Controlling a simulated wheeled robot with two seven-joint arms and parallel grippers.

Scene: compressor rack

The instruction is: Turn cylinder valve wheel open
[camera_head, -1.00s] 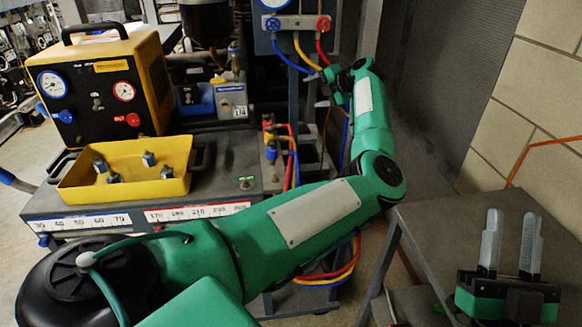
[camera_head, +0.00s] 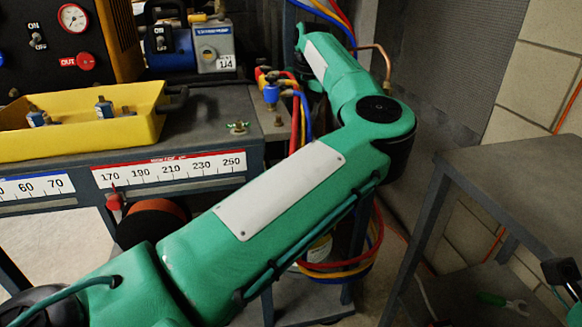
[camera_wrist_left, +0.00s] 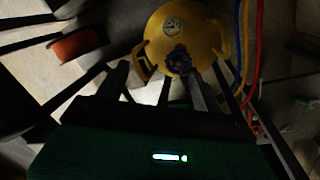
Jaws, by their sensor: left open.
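In the left wrist view a yellow cylinder (camera_wrist_left: 210,35) is seen from above, with a dark blue valve wheel (camera_wrist_left: 179,58) on its top. My left gripper (camera_wrist_left: 156,85) is open, its dark fingers spread apart and pointing toward the cylinder. The wheel lies ahead of the fingertips and toward the right finger; I see no clear contact. In the head view my left arm crosses from lower left to top centre; its gripper, the cylinder and the wheel are hidden or unclear. Part of my right gripper (camera_head: 562,272) shows at the right edge, fingers not visible.
Red, yellow and blue hoses (camera_head: 345,265) hang near the arm. A grey table (camera_head: 520,180) is right, with a green-handled tool (camera_head: 500,300) below.

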